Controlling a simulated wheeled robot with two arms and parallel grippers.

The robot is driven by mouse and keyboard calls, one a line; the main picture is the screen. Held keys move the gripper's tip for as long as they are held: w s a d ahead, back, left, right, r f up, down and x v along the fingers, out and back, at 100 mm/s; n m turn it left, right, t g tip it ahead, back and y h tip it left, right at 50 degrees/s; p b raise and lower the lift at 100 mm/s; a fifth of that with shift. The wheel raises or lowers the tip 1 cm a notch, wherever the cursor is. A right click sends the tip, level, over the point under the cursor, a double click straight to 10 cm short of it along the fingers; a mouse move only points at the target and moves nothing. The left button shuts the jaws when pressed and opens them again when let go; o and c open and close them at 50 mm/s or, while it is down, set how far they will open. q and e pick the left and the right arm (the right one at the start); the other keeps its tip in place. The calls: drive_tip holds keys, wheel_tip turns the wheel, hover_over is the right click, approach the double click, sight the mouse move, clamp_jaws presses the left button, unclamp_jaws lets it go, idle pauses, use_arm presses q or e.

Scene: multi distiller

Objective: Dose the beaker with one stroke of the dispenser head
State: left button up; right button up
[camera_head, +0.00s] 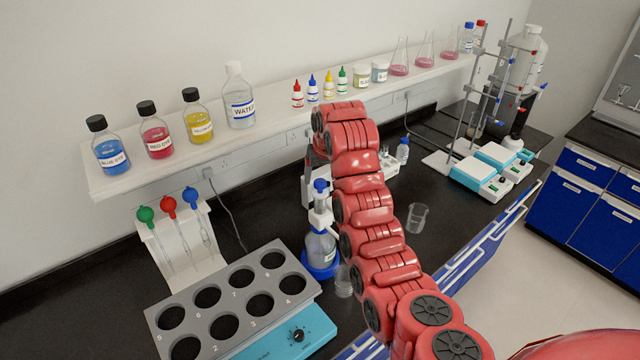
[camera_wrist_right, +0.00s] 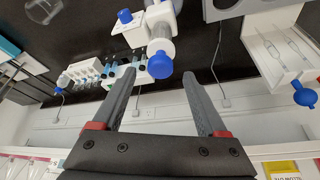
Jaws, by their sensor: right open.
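The dispenser bottle (camera_head: 320,246) stands upright on the bench on a blue base, with a white pump body and a blue knob (camera_head: 320,185) on top. A small clear beaker (camera_head: 344,282) stands close beside its base, partly hidden by my right arm. My right gripper (camera_head: 318,165) is over the dispenser, mostly hidden behind my arm's end. In the right wrist view my right gripper (camera_wrist_right: 163,76) is open and empty, and the blue knob (camera_wrist_right: 159,65) shows between its fingertips; contact cannot be told. My left gripper is not in view.
Another clear beaker (camera_head: 418,216) stands right of my arm. A grey rack (camera_head: 240,292) with round holes is at front left, with a pipette stand (camera_head: 180,245) behind it. A wall shelf (camera_head: 285,102) holds dye bottles and flasks. Blue-white devices (camera_head: 480,172) stand at right.

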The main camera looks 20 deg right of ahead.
sight(320, 181)
drive_tip(key=p+x, duration=0.1)
drive_tip(key=x, duration=0.2)
drive_tip(key=shift+p, duration=0.3)
drive_tip(key=shift+w+f, duration=0.15)
drive_tip(key=shift+f, duration=0.2)
clamp_jaws()
